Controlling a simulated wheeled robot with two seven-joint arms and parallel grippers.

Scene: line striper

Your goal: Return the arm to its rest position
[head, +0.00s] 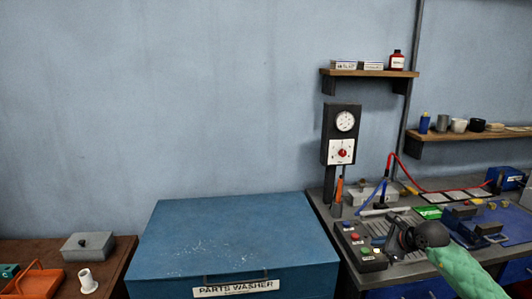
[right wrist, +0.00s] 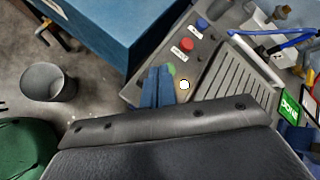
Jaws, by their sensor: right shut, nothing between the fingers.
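My right arm, with a green sleeve (head: 466,272), comes in from the lower right of the head view. Its dark right gripper (head: 392,240) is over the front of the grey workbench, just right of the button panel (head: 360,246). In the right wrist view the blue fingers of the right gripper (right wrist: 158,76) are together, with nothing between them. They appear over the panel's front edge, near its red button (right wrist: 186,45); I cannot tell the exact gap. My left gripper is not in view.
A blue parts washer (head: 236,232) stands left of the bench. A vise (head: 470,222), a red hose (head: 395,165) and a blue tool box (head: 505,178) are at the right. A bin (right wrist: 48,83) stands on the floor. Air above the washer is clear.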

